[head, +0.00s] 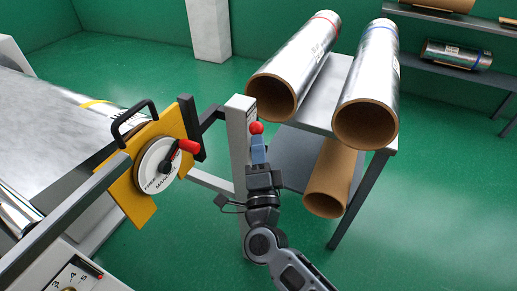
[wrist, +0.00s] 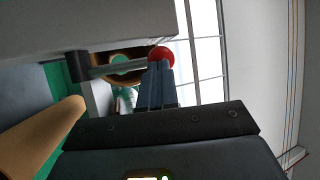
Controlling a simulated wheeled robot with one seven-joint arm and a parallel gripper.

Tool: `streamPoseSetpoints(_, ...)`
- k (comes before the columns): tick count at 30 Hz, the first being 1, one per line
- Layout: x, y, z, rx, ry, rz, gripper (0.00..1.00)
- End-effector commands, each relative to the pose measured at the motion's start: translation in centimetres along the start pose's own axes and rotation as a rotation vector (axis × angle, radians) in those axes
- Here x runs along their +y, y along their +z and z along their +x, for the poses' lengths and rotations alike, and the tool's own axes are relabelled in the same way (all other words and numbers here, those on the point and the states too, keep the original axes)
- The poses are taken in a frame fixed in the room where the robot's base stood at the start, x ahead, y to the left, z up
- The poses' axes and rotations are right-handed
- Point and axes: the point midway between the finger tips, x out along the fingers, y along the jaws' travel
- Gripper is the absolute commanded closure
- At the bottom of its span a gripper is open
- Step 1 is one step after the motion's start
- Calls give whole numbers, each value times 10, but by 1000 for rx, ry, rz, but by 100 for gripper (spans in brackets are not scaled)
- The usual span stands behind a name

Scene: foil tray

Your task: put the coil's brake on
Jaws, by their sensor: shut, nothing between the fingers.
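A red ball knob (head: 256,127) sits beside the upper part of a grey post (head: 239,125). In the wrist view the red ball (wrist: 161,56) is at the end of a short grey rod (wrist: 115,69). My gripper (head: 258,146) is shut and empty, its blue-grey fingertips (wrist: 157,70) right at the ball. Whether they touch it I cannot tell. To the left, a white dial (head: 153,172) on a yellow plate (head: 131,204) carries a red-handled lever (head: 187,146), its handle pointing right. The dial lettering is only partly readable.
A table (head: 325,122) at the right bears two foil rolls (head: 303,62) (head: 376,72). A brown tube (head: 330,180) is below its top. A grey machine bed (head: 45,105) is at left, a numbered panel (head: 76,275) at lower left. Green floor (head: 440,190) is clear at right.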

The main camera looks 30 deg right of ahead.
Motion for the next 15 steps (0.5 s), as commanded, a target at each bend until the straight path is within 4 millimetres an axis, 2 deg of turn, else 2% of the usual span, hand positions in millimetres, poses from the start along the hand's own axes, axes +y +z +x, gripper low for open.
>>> streamPoseSetpoints(8, -1, -2, 3, 0, 0, 0, 100)
streamPoseSetpoints(15, -6, -8, 15, 2, -1, 0, 100)
